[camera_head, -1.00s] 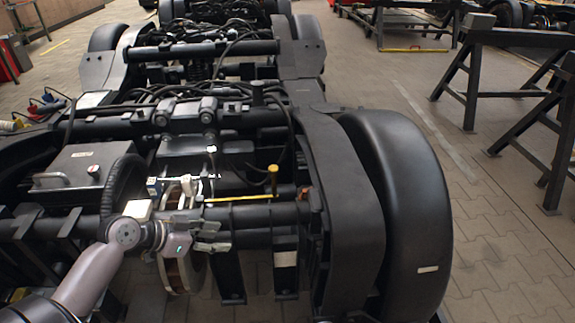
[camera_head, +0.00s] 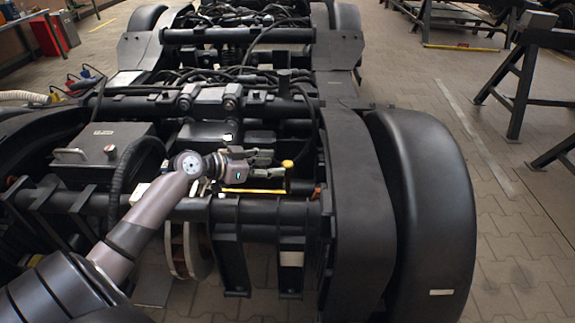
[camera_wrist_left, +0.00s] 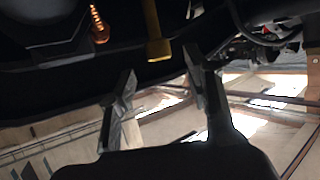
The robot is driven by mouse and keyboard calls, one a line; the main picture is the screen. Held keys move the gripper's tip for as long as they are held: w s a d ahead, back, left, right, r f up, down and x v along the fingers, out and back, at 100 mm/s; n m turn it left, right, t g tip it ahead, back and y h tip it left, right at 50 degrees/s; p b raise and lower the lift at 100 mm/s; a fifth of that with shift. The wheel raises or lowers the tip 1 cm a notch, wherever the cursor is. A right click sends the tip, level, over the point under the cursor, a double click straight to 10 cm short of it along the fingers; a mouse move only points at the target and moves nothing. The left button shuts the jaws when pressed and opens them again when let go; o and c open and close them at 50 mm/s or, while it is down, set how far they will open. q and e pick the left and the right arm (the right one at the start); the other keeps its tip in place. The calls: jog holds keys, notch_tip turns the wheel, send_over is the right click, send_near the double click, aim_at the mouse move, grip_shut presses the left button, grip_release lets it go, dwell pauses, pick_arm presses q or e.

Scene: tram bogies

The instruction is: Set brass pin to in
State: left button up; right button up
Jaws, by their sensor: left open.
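The brass pin (camera_head: 288,163) shows in the head view as a yellow knob just right of my left gripper's fingertips; its lower part is hidden. In the left wrist view a golden rod with a blunt, wider end (camera_wrist_left: 157,45) appears beyond the gap between the fingers. My left gripper (camera_head: 268,163) is open and empty above the bogie's cross tube, with its fingers pointing right at the pin. Its two fingers (camera_wrist_left: 160,82) also show spread apart in the left wrist view. I cannot tell whether a finger touches the pin. My right gripper is in neither view.
A yellow bar (camera_head: 252,191) lies just below the gripper. The dark cross tube (camera_head: 255,209) and a brake disc (camera_head: 188,250) are close to my arm. A large black wheel cover (camera_head: 425,215) stands at right. Trestles (camera_head: 520,80) stand on the paved floor beyond.

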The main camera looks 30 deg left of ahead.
aim_at(285, 164)
pick_arm(q)
jog(key=x, duration=0.6)
grip_shut()
dwell(0.6)
